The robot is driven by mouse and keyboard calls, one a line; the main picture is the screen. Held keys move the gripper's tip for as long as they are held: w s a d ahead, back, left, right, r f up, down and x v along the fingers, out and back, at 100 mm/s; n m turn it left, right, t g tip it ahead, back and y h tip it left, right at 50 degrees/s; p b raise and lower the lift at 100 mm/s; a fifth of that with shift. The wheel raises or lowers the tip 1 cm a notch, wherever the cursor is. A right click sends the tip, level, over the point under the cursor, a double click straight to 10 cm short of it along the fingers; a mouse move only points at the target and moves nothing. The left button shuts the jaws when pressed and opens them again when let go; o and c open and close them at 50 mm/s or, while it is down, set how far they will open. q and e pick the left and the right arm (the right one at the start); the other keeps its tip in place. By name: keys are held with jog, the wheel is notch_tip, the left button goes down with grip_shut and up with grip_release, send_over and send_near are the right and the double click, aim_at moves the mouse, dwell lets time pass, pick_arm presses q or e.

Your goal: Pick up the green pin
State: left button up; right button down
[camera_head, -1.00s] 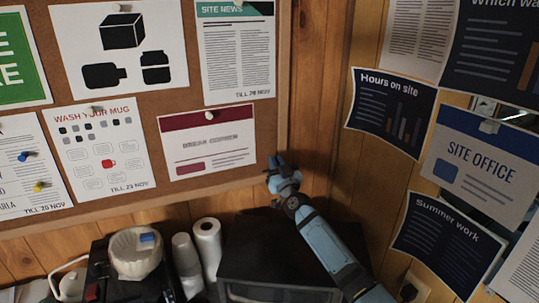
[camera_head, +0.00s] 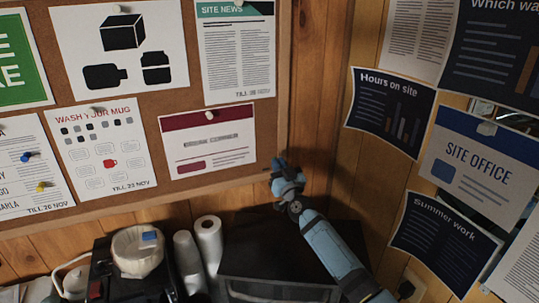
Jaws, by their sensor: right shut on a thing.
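My right gripper (camera_head: 280,164) is at the lower right corner of the cork board (camera_head: 232,186), beside its wooden frame. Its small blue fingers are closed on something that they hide. No green pin shows on the board or elsewhere, so what I hold appears to be the green pin. A blue pin (camera_head: 25,157) and a yellow pin (camera_head: 41,187) are on the sheet at the far left. White pins hold the other sheets. My left gripper is not in view.
Below the board stand a coffee maker with a paper filter (camera_head: 134,253), stacked white cups (camera_head: 187,255), a paper roll (camera_head: 208,245) and a dark box-like appliance (camera_head: 262,262).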

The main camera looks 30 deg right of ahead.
jog(key=shift+s+a+r+p, duration=0.1)
jog(key=shift+s+r+p, duration=0.15)
jog(key=shift+s+r, duration=0.4)
jog(key=shift+s+d+r+p, duration=0.1)
jog(key=shift+s+r+p, duration=0.2)
jog(key=shift+s, duration=0.6)
jog(key=shift+s+a+r+p, duration=0.1)
jog(key=shift+s+r+p, duration=0.25)
jog(key=shift+s, duration=0.45)
